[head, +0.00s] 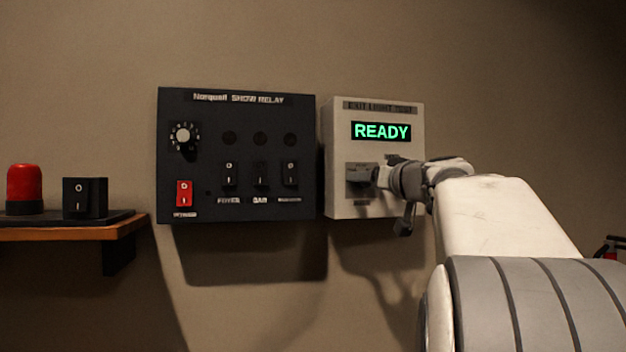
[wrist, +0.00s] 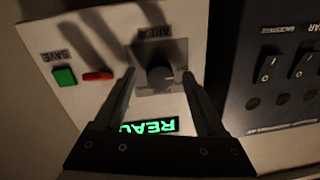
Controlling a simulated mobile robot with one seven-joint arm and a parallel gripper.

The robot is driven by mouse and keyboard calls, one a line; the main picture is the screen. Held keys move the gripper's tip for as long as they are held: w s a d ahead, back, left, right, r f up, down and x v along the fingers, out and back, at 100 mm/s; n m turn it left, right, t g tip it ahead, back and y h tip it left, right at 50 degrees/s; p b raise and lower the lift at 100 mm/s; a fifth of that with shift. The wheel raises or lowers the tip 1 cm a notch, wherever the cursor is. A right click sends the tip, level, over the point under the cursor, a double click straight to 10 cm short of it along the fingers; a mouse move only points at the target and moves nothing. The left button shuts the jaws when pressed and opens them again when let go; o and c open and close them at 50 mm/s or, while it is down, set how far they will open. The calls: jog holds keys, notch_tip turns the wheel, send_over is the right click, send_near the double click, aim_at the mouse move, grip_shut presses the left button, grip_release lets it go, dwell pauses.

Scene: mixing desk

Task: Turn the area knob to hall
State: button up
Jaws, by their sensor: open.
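The area knob (wrist: 160,76) is a dark round knob on a grey square plate, under an upside-down AREA label in the wrist view. It sits on the pale EXIT LIGHT TEST box (head: 336,140), whose green display (head: 381,131) reads READY. My gripper (wrist: 158,73) is open, with one finger on each side of the knob in the wrist view. I cannot tell whether the fingers touch it. In the head view my gripper (head: 378,175) is in front of the box and covers most of the knob. The knob's position marks are not readable.
A green SAVE button (wrist: 64,77) and a red bar (wrist: 97,76) are beside the knob on the box. A black SHOW RELAY panel (head: 240,117) with switches and a dial hangs close on the left. A shelf (head: 75,233) holds a red lamp (head: 25,187) and a black switch (head: 85,197).

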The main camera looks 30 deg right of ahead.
grip_shut()
dwell(0.4)
jog(key=shift+f+m+b, duration=0.1)
jog(key=shift+m+b, duration=0.2)
jog(key=shift+b, duration=0.05)
jog(key=m+b, duration=0.3)
jog(key=m, duration=0.5)
jog(key=shift+b, duration=0.3)
jog(key=shift+m, duration=0.3)
